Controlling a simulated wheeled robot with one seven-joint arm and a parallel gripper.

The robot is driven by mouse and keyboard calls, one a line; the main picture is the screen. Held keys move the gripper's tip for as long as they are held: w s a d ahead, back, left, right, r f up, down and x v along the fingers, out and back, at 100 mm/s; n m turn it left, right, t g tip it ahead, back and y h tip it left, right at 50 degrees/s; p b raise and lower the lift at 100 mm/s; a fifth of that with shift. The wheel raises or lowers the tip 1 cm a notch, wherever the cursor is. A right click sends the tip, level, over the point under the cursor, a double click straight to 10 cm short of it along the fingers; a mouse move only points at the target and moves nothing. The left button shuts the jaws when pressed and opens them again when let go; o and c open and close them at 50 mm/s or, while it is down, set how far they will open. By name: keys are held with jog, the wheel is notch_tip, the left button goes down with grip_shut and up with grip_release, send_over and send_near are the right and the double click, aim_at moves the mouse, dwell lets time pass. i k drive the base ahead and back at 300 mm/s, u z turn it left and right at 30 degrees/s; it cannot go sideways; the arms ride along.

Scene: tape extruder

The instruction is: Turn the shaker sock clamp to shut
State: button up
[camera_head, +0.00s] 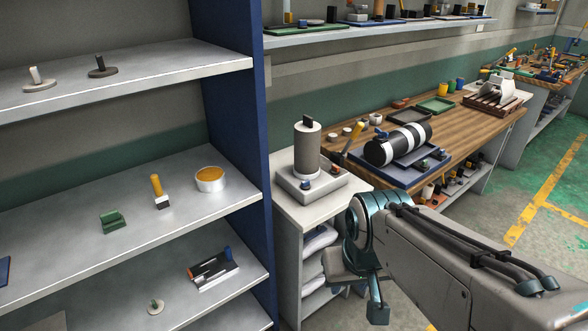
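A grey machine (307,147) stands upright on the white cabinet beyond my arm. It has a grey cylinder with a black tab on top and a square base. This may be the shaker, but I cannot tell. A small dark-blue part (306,184) and a blue part near the base's right rear corner show; I cannot tell which, if either, is the sock clamp, nor its position. My gripper (377,300) hangs low in front of the cabinet, to the right of and below the machine, apart from it. Its fingers are partly hidden, and whether they are open is unclear.
Left, a shelf unit (228,125) with a blue side panel holds small items, including an orange-topped tin (210,179). A wooden bench (462,128) runs back right, carrying a black-and-white cylinder (398,143) on a blue tray (412,181). Green floor lies open at right.

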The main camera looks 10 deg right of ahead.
aim_at(305, 185)
jog(key=u, duration=0.3)
jog(key=k, duration=0.3)
jog(key=z, duration=1.1)
jog(key=i, duration=0.65)
jog(key=u, duration=0.6)
jog(key=i, duration=0.7)
jog(key=u, duration=0.6)
